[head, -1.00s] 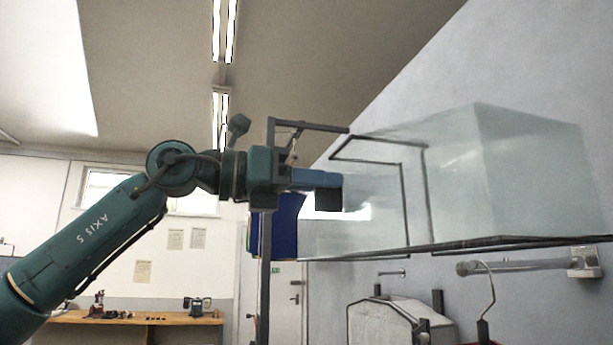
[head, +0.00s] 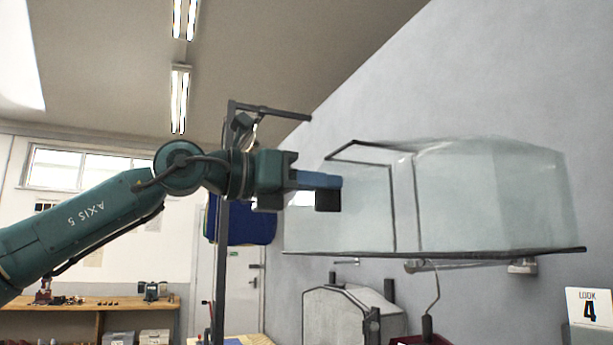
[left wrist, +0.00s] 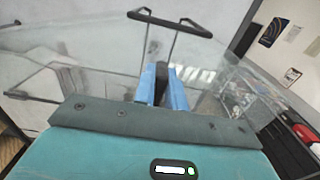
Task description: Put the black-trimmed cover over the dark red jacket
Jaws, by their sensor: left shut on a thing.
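The black-trimmed cover (head: 460,200) is a clear, boxy bag with dark edging, held up level in the head view. My left gripper (head: 328,190) is shut on its near left side. The blue fingers of this gripper (left wrist: 163,88) also show in the left wrist view, with the clear sheet and a dark trim loop around them. A hanger hook (head: 433,290) hangs from the rail below the cover. A sliver of dark reddish cloth shows under it at the bottom edge, perhaps the jacket; the rest is out of frame. My right gripper is not in view.
The wall rail (head: 465,264) runs just under the cover's lower edge in the picture. A pale, dark-edged garment bag (head: 335,312) hangs to the left of the hook. A dark upright post (head: 221,260) stands behind my gripper.

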